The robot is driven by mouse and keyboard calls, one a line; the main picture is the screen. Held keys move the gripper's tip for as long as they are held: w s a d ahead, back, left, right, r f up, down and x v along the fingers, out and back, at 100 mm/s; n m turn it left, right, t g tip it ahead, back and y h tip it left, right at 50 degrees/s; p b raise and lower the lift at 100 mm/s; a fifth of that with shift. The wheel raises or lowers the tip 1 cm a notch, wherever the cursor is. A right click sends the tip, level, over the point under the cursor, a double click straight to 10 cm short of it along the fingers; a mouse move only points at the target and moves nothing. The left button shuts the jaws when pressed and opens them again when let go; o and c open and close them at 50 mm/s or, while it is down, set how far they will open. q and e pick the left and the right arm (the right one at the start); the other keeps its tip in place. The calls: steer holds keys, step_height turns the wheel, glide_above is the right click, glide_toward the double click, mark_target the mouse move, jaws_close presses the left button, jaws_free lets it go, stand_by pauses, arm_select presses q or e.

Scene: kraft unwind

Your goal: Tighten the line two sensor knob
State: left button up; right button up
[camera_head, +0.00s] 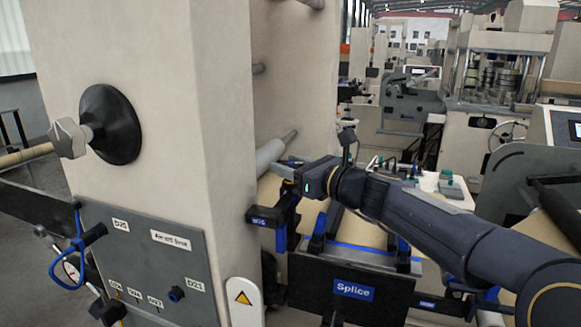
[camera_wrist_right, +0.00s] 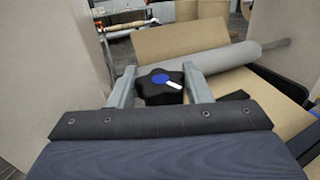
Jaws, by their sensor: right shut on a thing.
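The sensor knob, a black lobed knob (camera_wrist_right: 160,88) with a blue centre cap and a white mark, shows in the right wrist view. My right gripper (camera_wrist_right: 160,80) has one grey finger on each side of it and is shut on it. In the head view my right gripper (camera_head: 287,170) comes in from the right, beside the cream machine column. The knob cannot be made out there. Which line the knob belongs to cannot be read. My left gripper is not in view.
The cream column (camera_head: 205,100) stands close to the left of my right gripper. Below are a black block with a blue "Splice" label (camera_head: 353,290) and brown kraft web. A grey roller (camera_wrist_right: 225,59) lies beyond the knob.

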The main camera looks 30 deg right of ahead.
steer(key=m+h+b, duration=0.3)
steer(key=h+b, duration=0.1)
steer(key=h, duration=0.1)
steer(key=m+h+b, duration=0.3)
steer(key=h+b, duration=0.1)
steer(key=h, duration=0.1)
steer(key=shift+a+f+m+b, duration=0.1)
steer(key=shift+f+m+b, duration=0.1)
steer(key=shift+m+b, duration=0.15)
steer(key=m+h+b, duration=0.1)
steer(key=m+h, duration=0.1)
steer(key=h, duration=0.1)
steer(key=shift+r+g, duration=0.2)
steer(key=shift+g, duration=0.1)
steer(key=shift+r+m+g+h+b, duration=0.25)
steer(key=shift+m+g+h, duration=0.6)
steer(key=shift+h, duration=0.45)
steer(key=shift+d, duration=0.2)
steer(key=o, duration=0.9)
steer(key=shift+o, duration=0.4)
steer(key=shift+f, duration=0.15)
steer(key=shift+s+a, duration=0.1)
